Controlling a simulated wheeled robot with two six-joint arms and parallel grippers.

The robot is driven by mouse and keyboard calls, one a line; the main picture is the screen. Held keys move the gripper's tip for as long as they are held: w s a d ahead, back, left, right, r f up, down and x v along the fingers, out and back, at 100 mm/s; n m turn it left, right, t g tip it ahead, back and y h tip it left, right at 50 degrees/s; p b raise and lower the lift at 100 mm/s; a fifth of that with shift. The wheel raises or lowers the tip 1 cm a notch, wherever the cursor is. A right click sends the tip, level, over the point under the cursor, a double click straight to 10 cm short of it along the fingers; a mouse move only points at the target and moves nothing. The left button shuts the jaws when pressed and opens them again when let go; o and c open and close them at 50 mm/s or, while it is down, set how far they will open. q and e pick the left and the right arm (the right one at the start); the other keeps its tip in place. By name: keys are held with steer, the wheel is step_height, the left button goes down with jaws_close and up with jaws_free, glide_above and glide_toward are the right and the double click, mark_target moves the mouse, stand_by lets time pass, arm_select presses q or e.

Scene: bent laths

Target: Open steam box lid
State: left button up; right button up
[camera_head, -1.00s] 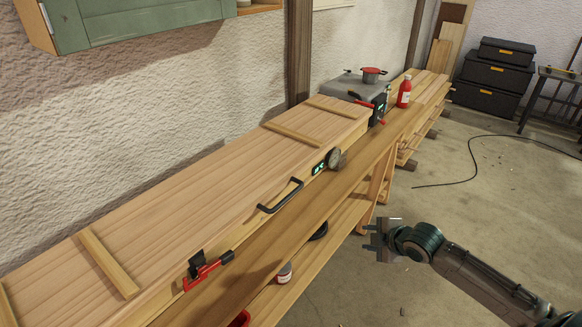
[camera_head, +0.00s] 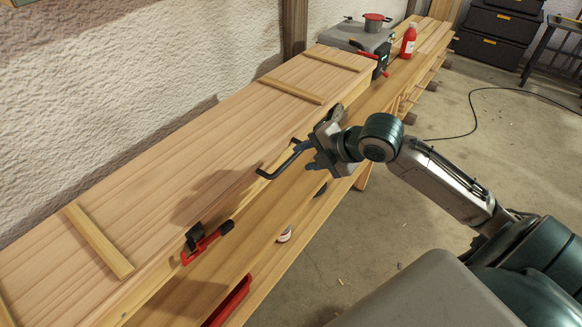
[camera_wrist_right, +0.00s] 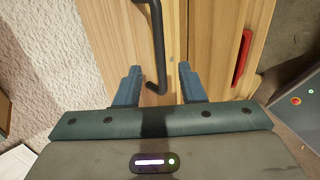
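The steam box is a long wooden box along the wall, with a plank lid (camera_head: 190,150) that lies flat on it. A black bar handle (camera_head: 283,165) is fixed at its front edge. My right gripper (camera_head: 318,150) is at the handle's far end and partly hides it. In the right wrist view the gripper (camera_wrist_right: 160,88) is open, and the handle (camera_wrist_right: 156,45) ends between its two fingers, apparently not clamped. A red and black clamp (camera_head: 206,242) sits at the front edge, nearer to me. My left gripper is not in view.
The floor at right is open, with a black cable.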

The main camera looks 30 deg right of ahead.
mark_target(291, 161)
steer(key=b+x, duration=0.2)
steer(key=x, duration=0.3)
steer(key=shift+w+a+f+b, duration=0.15)
steer(key=shift+f+b, duration=0.1)
steer(key=shift+b, duration=0.15)
steer(key=shift+w+a+f, duration=0.1)
steer(key=shift+w+f, duration=0.3)
steer(key=shift+w, duration=0.1)
